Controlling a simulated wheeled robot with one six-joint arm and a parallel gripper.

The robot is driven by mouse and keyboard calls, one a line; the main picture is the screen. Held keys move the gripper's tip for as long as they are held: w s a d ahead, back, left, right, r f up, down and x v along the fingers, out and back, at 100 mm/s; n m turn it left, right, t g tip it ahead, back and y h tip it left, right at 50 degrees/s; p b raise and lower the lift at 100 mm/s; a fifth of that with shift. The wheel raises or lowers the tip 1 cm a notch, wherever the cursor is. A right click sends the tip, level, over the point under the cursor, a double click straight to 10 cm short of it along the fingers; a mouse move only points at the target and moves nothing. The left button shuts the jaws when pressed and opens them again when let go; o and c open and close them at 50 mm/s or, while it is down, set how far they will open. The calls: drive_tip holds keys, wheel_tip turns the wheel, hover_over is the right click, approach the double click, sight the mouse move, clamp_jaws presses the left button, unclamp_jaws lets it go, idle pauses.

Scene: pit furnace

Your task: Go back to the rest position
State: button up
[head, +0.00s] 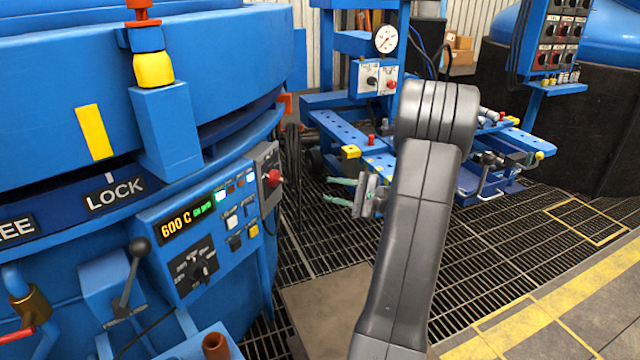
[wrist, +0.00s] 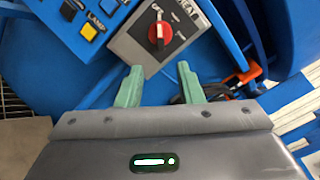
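My gripper (head: 340,191) is in the middle of the head view, with its green fingers pointing left toward the blue furnace. In the wrist view my gripper (wrist: 160,88) shows two green fingers standing apart with nothing between them. Beyond the fingertips is a grey switch box with a red rotary knob (wrist: 159,32). The same red knob (head: 273,178) sits on the right end of the furnace control panel in the head view. A clear gap shows between it and my fingers there.
The blue furnace (head: 240,50) fills the left, with its control panel (head: 205,235) reading 600 C and a lever (head: 131,270) below. A blue stand with a gauge (head: 386,39) and a low blue bench (head: 345,132) are behind my arm. Grating floor (head: 490,260) lies open at right.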

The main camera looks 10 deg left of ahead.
sight(283, 180)
drive_tip(key=shift+d, duration=0.25)
drive_tip(key=a+b, duration=0.1)
drive_tip(key=a, duration=0.3)
drive_tip(key=w+a+b, duration=0.1)
drive_tip(key=a, duration=0.4)
drive_tip(key=a+b, duration=0.2)
drive_tip(key=a, duration=0.3)
drive_tip(key=shift+w, duration=0.2)
drive_tip(key=shift+d, duration=0.1)
